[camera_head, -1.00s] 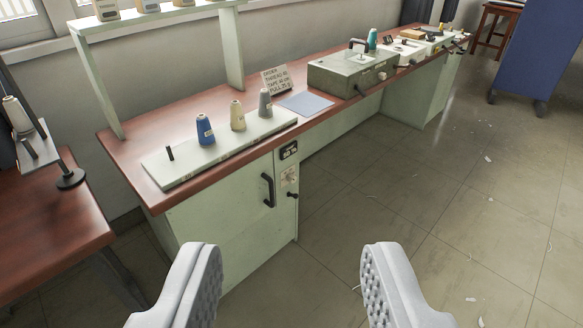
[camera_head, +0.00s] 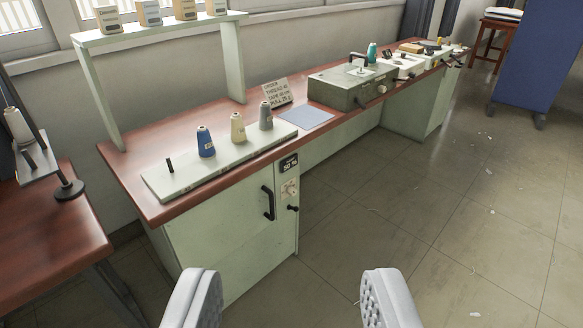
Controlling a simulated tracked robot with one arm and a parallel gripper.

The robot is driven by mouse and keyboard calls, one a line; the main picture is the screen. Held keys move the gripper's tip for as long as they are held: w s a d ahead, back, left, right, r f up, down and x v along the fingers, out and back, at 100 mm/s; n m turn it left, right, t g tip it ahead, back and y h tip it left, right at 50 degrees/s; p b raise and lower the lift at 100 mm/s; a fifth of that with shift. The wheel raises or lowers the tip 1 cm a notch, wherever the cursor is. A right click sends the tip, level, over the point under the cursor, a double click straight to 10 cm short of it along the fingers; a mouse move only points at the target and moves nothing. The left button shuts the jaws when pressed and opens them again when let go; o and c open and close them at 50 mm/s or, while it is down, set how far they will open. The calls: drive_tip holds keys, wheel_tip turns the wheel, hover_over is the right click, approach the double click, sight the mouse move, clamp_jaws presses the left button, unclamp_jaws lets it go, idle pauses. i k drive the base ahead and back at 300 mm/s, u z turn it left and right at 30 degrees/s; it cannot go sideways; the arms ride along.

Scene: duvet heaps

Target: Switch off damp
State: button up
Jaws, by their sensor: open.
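My gripper (camera_head: 291,300) is open and empty at the bottom of the picture, its two pale, ridged fingers wide apart. It is in front of a pale green cabinet (camera_head: 225,240) under the red-brown bench (camera_head: 130,185), apart from it. The cabinet's right side carries a dark label plate (camera_head: 289,164) with small pale writing, a pale panel (camera_head: 290,189) below it and a small black knob or lever (camera_head: 293,208). A black pull handle (camera_head: 268,203) is left of these. I cannot read the word "damp" anywhere, nor tell which control it names.
On the bench are a pale board with blue, cream and grey thread cones (camera_head: 205,141), a lettered card (camera_head: 277,93), a blue sheet (camera_head: 307,117) and a grey-green machine (camera_head: 350,85). Another table (camera_head: 50,225) is at left. A blue panel (camera_head: 540,60) stands far right. The floor at right is mostly clear.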

sight(296, 209)
drive_tip(key=z, duration=0.5)
drive_tip(key=i, duration=1.95)
drive_tip(key=u, duration=0.25)
